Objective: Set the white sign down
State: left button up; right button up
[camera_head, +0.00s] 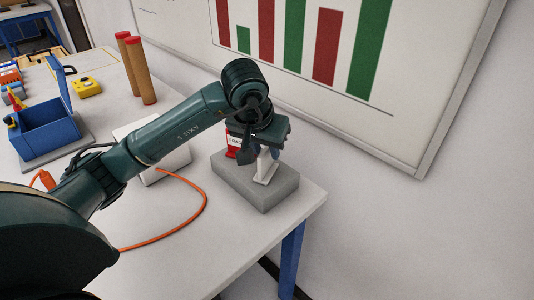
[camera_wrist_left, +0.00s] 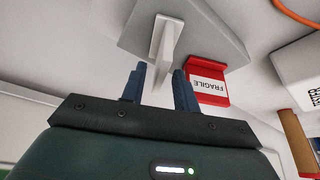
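The white sign (camera_head: 265,168) stands on a grey block (camera_head: 250,192) near the table's right corner, partly hidden by my left gripper (camera_head: 262,148). In the left wrist view the white sign (camera_wrist_left: 164,48) shows its narrow side, with its foot on the grey block (camera_wrist_left: 215,30). My left gripper (camera_wrist_left: 160,82) has its two blue fingers apart, one on each side of the sign's near end. Gaps show between the sign and the fingers. My right gripper is in neither view.
A red box marked FRAGILE (camera_head: 232,150) sits close beside the gripper on the block. A white box (camera_head: 160,150), an orange cable (camera_head: 195,215), a blue bin (camera_head: 52,128) and brown tubes (camera_head: 136,68) are on the table. A whiteboard (camera_head: 400,120) hangs behind.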

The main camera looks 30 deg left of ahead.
pick_arm(q)
jog(key=v, duration=0.9)
jog(key=shift+w+f, duration=0.1)
